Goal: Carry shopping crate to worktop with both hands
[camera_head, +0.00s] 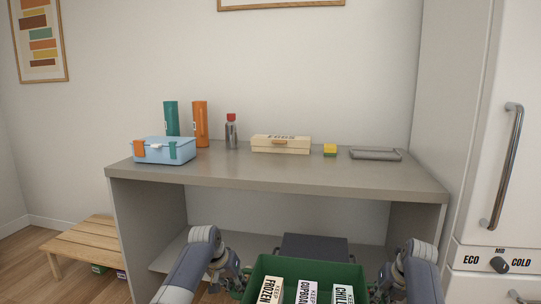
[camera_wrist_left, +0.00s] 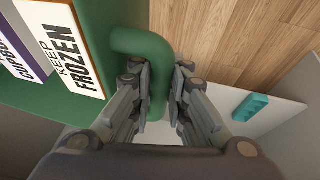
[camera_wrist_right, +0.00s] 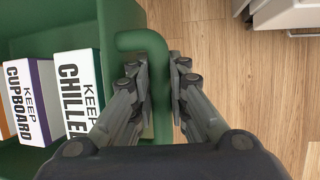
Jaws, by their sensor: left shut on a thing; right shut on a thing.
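The green shopping crate (camera_head: 300,266) is at the bottom of the head view, in front of the worktop and below its top. It holds boxes marked FROZEN (camera_head: 271,290), CUPBOARD (camera_head: 307,292) and CHILLED (camera_head: 344,294). My left gripper (camera_wrist_left: 160,88) is shut on the crate's left handle (camera_wrist_left: 140,42) in the left wrist view. My right gripper (camera_wrist_right: 160,82) is shut on the crate's right handle (camera_wrist_right: 140,40) in the right wrist view. The grey worktop (camera_head: 270,172) lies beyond the crate. The crate's underside is hidden.
On the worktop stand a blue lunch box (camera_head: 165,153), teal (camera_head: 171,118) and orange (camera_head: 200,122) cylinders, a bottle (camera_head: 231,133), an egg box (camera_head: 281,145), a sponge (camera_head: 330,150) and a grey tray (camera_head: 376,158). Its front strip is clear. A fridge (camera_head: 480,110) stands right, a wooden bench (camera_head: 75,248) left.

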